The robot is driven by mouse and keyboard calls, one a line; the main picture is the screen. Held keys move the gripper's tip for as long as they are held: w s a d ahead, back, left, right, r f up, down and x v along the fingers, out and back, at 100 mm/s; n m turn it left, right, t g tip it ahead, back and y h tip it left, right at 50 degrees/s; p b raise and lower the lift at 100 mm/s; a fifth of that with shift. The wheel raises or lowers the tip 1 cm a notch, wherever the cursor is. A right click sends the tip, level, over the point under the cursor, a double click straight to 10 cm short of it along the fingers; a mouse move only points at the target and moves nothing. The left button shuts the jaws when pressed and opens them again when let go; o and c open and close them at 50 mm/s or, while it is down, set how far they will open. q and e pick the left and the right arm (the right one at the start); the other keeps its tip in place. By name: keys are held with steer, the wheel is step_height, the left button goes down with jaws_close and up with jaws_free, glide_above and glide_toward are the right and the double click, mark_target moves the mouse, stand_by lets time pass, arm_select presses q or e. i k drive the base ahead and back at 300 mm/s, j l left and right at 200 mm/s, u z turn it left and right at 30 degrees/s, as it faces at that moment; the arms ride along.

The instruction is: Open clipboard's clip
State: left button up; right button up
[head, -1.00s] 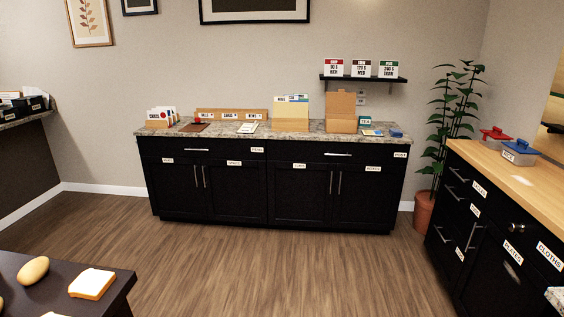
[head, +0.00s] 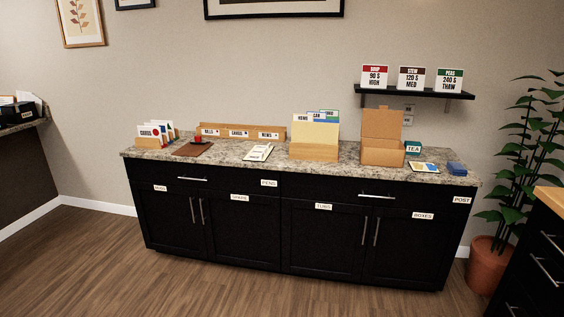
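No clipboard can be made out for certain at this distance. A flat brown board (head: 192,149) lies on the left part of the speckled counter, with a small red-topped item (head: 197,140) at its back edge. A flat pale, paper-like item (head: 258,152) lies to its right on the same counter. Either may be the clipboard; no clip shows clearly on them. Neither of my grippers is in the head view.
The counter (head: 225,158) tops a black cabinet (head: 240,240). On it stand a card holder (head: 153,136), a labelled sorter (head: 240,132), a file box (head: 314,140) and an open cardboard box (head: 382,140). A potted plant (head: 490,265) stands right. Wooden floor in front is clear.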

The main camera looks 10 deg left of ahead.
mark_target(197, 140)
steer(key=i+j+u, duration=0.15)
steer(key=i+u, duration=0.25)
steer(key=i, duration=0.45)
steer(key=i+l+u, duration=0.15)
steer(key=i+u, duration=0.25)
steer(key=i, duration=0.4)
steer(key=i+j+z, duration=0.35)
steer(key=j, duration=0.3)
steer(key=i+j+z, duration=0.4)
steer(key=j, duration=0.4)
steer(key=i+j+z, duration=0.15)
steer(key=j, duration=0.25)
